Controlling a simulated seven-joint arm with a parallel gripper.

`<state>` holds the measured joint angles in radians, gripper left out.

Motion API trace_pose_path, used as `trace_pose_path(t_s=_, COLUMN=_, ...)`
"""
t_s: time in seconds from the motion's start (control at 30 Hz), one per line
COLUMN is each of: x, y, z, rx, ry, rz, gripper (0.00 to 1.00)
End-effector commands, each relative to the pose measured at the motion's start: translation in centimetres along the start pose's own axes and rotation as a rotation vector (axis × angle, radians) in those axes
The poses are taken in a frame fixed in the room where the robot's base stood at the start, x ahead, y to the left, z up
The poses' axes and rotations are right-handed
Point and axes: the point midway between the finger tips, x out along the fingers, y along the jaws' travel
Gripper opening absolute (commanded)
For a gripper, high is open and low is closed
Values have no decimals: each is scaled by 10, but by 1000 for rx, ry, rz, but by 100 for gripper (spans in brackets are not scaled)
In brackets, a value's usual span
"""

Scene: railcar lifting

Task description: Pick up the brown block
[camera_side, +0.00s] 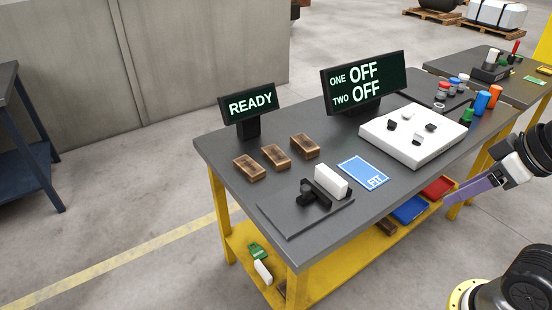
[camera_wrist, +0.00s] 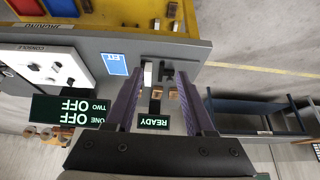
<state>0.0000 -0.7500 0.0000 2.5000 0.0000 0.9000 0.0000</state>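Three small brown, open-topped, tray-like blocks stand in a row on the grey table, left (camera_side: 249,168), middle (camera_side: 276,156) and right (camera_side: 304,146). I cannot tell which is the task's brown block. Another brown piece (camera_side: 386,229) lies on the lower shelf, partly hidden by the tabletop. My gripper (camera_side: 449,207) is off the table's right front side, well apart from the brown blocks. In the wrist view, my gripper's two purple fingers (camera_wrist: 158,78) are spread with nothing held; brown blocks show small and partly hidden beyond them.
On the table (camera_side: 225,153) are a READY sign (camera_side: 250,104), an OFF display (camera_side: 365,82), a white console (camera_side: 417,148), a blue mat (camera_side: 362,172) and a black fixture with a white block (camera_side: 331,180). Red and blue bins sit below. Several cylinders stand at the right.

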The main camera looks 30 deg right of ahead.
Motion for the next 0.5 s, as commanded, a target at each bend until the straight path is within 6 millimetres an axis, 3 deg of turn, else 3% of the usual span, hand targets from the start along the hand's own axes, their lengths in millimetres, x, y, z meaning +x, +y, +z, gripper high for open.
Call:
trace_pose_path(t_s=0.03, x=0, y=0, z=0, rx=0, ry=0, rz=0, gripper=65)
trace_pose_path(t_s=0.23, x=0, y=0, z=0, rx=0, ry=0, rz=0, gripper=100)
trace_pose_path(t_s=0.5, x=0, y=0, z=-2, rx=5, ry=11, rz=0, gripper=100)
